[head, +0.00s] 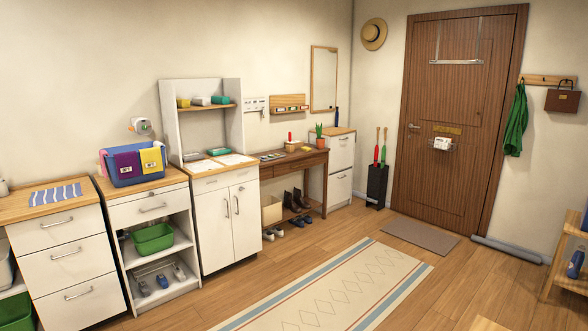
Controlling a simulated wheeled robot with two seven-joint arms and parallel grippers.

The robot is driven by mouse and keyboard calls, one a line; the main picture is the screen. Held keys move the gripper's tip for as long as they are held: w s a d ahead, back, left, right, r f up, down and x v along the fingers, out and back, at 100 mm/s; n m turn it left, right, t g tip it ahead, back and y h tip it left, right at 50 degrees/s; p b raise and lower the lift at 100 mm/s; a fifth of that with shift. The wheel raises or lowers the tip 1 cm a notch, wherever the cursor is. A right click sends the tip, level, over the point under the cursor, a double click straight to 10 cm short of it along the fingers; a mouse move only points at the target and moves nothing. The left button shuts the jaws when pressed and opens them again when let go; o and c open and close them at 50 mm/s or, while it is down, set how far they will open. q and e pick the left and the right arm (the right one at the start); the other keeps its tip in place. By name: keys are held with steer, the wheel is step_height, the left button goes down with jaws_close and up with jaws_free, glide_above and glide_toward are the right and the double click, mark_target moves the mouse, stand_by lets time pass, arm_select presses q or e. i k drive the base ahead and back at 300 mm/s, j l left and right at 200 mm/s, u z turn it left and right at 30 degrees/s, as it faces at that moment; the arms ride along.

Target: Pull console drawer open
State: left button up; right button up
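The console table (316,156) is dark brown wood and stands against the left wall, between the white double-door cabinet and a white drawer unit. Its drawer front (290,168) sits just below the top and looks flush and closed. Its handle is too small to make out. Neither of my grippers is in view.
Boots (296,200), shoes (299,220) and a box (271,211) are under the console. A patterned runner (330,290) lies on the floor in front, which is otherwise open. An umbrella stand (377,186) is further right.

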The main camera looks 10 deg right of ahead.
mark_target(285, 168)
steer(key=i+j+u, duration=0.1)
steer(key=i+j, duration=0.25)
steer(key=i, duration=0.15)
steer(key=i+j+u, duration=0.1)
steer(key=i+j, duration=0.15)
steer(key=i, duration=0.25)
steer(key=i+z, duration=0.3)
steer(key=i, duration=0.3)
steer(key=i+j+z, duration=0.1)
steer(key=i+z, duration=0.2)
steer(key=i, duration=0.25)
steer(key=i+j+z, duration=0.3)
steer(key=i, duration=0.25)
steer(key=i+l+z, duration=0.1)
steer(key=i+z, duration=0.25)
steer(key=i, duration=0.35)
steer(key=i+z, duration=0.35)
steer(key=i, duration=0.35)
steer(key=i+j+u, duration=0.1)
steer(key=i+u, duration=0.4)
steer(key=i, duration=0.35)
steer(key=i+l+u, duration=0.25)
steer(key=i+u, duration=0.2)
steer(key=i, duration=0.35)
steer(key=i+u, duration=0.4)
steer(key=i, duration=1.1)
